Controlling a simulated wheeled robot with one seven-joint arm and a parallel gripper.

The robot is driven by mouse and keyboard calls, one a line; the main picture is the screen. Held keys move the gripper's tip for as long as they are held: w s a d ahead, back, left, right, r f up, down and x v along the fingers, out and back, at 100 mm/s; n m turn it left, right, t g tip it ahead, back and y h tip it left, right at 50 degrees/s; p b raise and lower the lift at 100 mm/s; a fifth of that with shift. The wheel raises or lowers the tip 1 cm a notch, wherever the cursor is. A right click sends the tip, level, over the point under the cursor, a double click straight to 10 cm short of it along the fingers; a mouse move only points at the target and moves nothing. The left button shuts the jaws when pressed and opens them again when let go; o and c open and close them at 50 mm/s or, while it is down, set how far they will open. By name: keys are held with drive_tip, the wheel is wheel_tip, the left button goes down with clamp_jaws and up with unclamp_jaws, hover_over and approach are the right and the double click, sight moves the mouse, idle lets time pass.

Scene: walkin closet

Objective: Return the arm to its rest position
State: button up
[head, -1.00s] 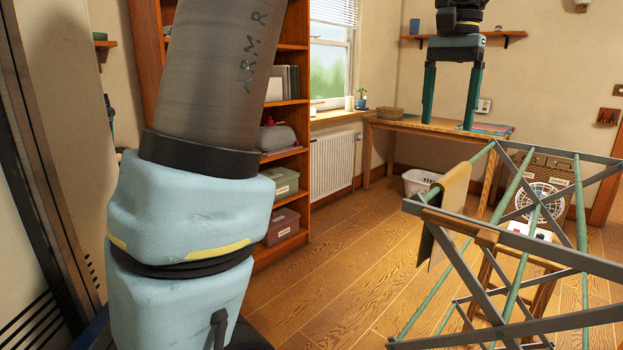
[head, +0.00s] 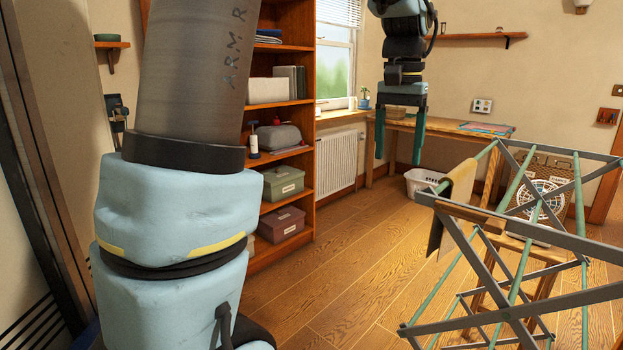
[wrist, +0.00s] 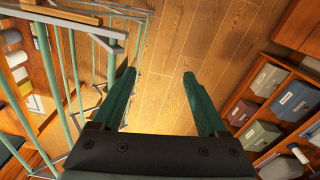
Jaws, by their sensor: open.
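My gripper (head: 399,155) hangs in the upper middle of the head view, its two teal fingers pointing down, apart and empty. It appears in front of the wooden table (head: 455,128) by the far wall. In the wrist view my gripper (wrist: 160,80) shows both fingers spread wide, with only bare wooden floor (wrist: 172,55) between them. My upper arm and pale blue elbow fill the left of the head view.
A metal drying rack (head: 520,235) with a tan cloth (head: 455,200) stands at right. A wooden shelf unit (head: 280,210) with boxes stands at left of centre. A white basket (head: 422,183) sits under the table. The floor in the middle is clear.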

drive_tip(key=s+a+f+n, duration=0.2)
drive_tip(key=s+a+f, duration=0.1)
drive_tip(key=a+f, duration=0.6)
drive_tip(key=s+a+f+n+t+p, duration=0.1)
drive_tip(key=s+a+f+n, duration=0.2)
drive_tip(key=a+f, duration=0.6)
drive_tip(key=s+a, duration=0.1)
drive_tip(key=a, duration=0.4)
drive_tip(key=shift+s+n, duration=0.2)
drive_tip(key=shift+n, duration=0.1)
